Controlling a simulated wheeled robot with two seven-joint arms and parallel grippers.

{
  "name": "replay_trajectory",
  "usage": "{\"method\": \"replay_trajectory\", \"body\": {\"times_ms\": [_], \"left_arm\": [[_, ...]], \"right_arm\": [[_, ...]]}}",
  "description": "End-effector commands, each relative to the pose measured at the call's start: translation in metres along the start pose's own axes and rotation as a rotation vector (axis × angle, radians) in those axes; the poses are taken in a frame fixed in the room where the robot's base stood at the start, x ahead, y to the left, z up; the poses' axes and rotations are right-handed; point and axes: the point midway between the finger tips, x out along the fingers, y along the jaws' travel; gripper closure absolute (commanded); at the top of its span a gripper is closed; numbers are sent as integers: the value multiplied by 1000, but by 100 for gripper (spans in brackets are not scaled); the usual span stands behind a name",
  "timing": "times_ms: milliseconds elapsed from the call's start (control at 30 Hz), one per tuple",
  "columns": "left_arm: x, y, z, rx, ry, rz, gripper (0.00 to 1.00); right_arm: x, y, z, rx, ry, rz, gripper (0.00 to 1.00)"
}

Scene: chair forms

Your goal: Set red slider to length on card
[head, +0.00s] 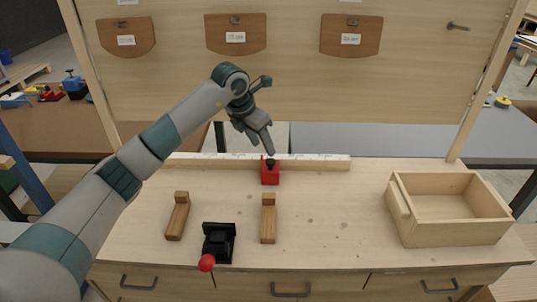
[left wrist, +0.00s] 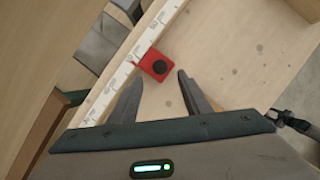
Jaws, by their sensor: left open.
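The red slider (head: 270,174) with a black knob sits against the white ruled scale (head: 310,157) along the back of the bench. It also shows in the left wrist view (left wrist: 148,62), ahead of my fingertips. My left gripper (head: 268,148) is open and empty, just above and behind the slider; in the left wrist view its two fingers (left wrist: 160,82) are spread, with the slider beyond them. Three brown cards hang on the back board, the left card (head: 126,37), the middle card (head: 236,34) and the right card (head: 351,36), each with a white label too small to read surely. My right gripper is not in view.
Two wooden L-shaped blocks, left (head: 177,217) and middle (head: 268,220), stand on the bench. A black clamp (head: 219,240) with a red ball (head: 207,262) is near the front edge. An open wooden box (head: 451,231) stands at right. The bench between is clear.

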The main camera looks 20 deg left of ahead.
Motion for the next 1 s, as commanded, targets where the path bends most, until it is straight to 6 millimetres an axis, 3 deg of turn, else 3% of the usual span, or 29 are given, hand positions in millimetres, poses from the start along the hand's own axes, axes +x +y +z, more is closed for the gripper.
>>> {"method": "replay_trajectory", "body": {"times_ms": [100,433,900,1000], "left_arm": [[18,-1,0,-1,4,-2,56],[65,0,0,-2,2,-1,56],[76,0,0,0,0,0,56],[76,0,0,0,0,0,77]], "right_arm": [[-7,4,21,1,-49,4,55],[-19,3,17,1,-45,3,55],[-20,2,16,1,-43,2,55],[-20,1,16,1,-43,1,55]]}}
